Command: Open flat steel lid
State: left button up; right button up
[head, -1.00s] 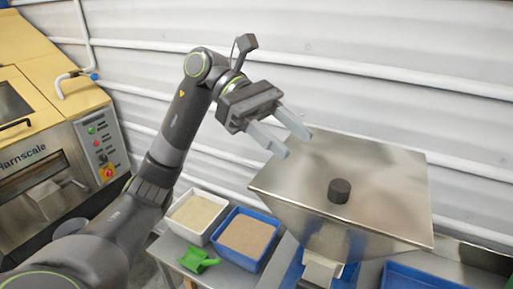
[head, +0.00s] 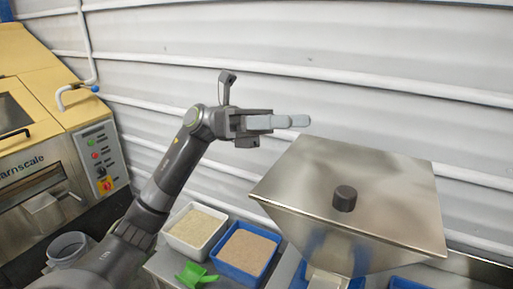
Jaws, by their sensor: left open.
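The flat steel lid (head: 385,185) lies shut on top of the steel hopper (head: 318,227) at the right. A black round knob (head: 344,198) stands on the lid, near its front. My left gripper (head: 300,121) is open and empty. It is up and to the left of the lid, apart from it, with its fingers pointing right. The fingers nearly overlap from this angle. My right gripper does not show.
A white tray (head: 177,240) and a blue tray (head: 219,262) of granular material stand left of the hopper, with a green scoop (head: 197,275) in front. A yellow and steel machine (head: 55,130) stands at the left. A ribbed white wall (head: 330,45) runs behind.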

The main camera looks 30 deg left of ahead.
pick_arm(q)
jog(key=shift+w+f+n+t+h, duration=0.2)
jog(key=shift+n+t+h, duration=0.15)
jog(key=shift+n+h, duration=0.2)
jog(key=shift+w+f+n+t+h, duration=0.1)
jog(key=shift+w+n+t+h, duration=0.05)
jog(key=shift+n+t+h, duration=0.3)
jog(key=n+t, duration=0.1)
jog(key=w+n+t+h, duration=0.1)
jog(key=n+t, duration=0.1)
jog(key=a+n+t, duration=0.1)
jog(key=n, duration=0.1)
jog(key=shift+w+a+f+h, duration=0.1)
jog(key=shift+w+f+h, duration=0.1)
jog(key=shift+f+h, duration=0.2)
jog(key=w+a+f+n+t+y, duration=0.2)
jog(key=n+t+y, duration=0.4)
jog(key=n+t, duration=0.4)
jog(key=w+a+f+n+t+y, duration=0.2)
jog(key=a+f+n+t+y, duration=0.3)
jog(key=n+t, duration=0.5)
jog(key=f+n+y, duration=0.1)
jog(key=n+y, duration=0.1)
jog(key=n, duration=0.1)
jog(key=shift+f+n, duration=0.2)
jog(key=shift+n, duration=0.1)
